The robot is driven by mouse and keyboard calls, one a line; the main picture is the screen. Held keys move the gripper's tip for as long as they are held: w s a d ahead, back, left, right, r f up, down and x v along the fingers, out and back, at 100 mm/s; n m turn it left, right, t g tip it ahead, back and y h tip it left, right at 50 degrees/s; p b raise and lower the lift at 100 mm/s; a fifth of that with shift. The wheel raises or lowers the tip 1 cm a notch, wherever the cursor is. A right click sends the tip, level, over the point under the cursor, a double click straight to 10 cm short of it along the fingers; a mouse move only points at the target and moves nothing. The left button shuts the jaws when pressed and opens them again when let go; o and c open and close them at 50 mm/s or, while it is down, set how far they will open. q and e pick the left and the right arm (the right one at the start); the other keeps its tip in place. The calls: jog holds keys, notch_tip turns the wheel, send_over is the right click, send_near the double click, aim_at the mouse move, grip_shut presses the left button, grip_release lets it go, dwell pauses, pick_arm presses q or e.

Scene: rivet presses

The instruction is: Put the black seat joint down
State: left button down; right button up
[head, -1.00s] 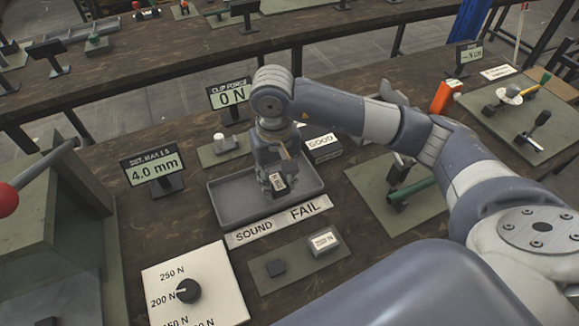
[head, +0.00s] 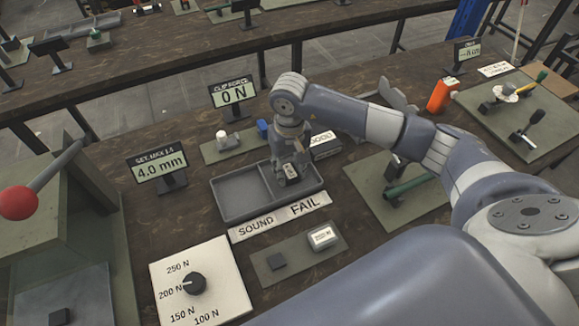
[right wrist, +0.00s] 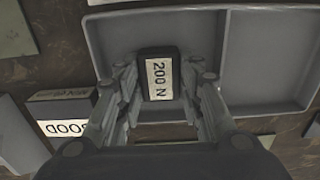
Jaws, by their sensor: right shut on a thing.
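My right gripper (head: 290,180) points down over the right-hand compartment of the grey tray (head: 243,216), the one behind the FAIL label (head: 306,207). It is shut on a black block labelled 200 N, the black seat joint (right wrist: 160,105). In the right wrist view the joint sits between the two fingers, inside the outline of one compartment of the tray (right wrist: 268,103), beside the divider. I cannot tell whether its underside touches the tray floor. The left compartment, behind the SOUND label (head: 256,227), looks empty. My left gripper is not in view.
A GOOD block (head: 325,143) stands close behind the tray's right end. A display reading 0 N (head: 233,93) and one reading 4.0 mm (head: 160,167) stand behind and left.

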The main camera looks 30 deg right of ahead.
aim_at(289, 171)
jog(key=shift+f, duration=0.2)
jog(key=o, duration=1.1)
jog(key=shift+r, duration=0.1)
jog(key=shift+o, duration=0.2)
jog(key=shift+r, duration=0.25)
notch_tip(289, 171, up, 12)
jog(key=b, duration=0.2)
jog(key=shift+b, duration=0.35)
jog(key=shift+f, duration=0.1)
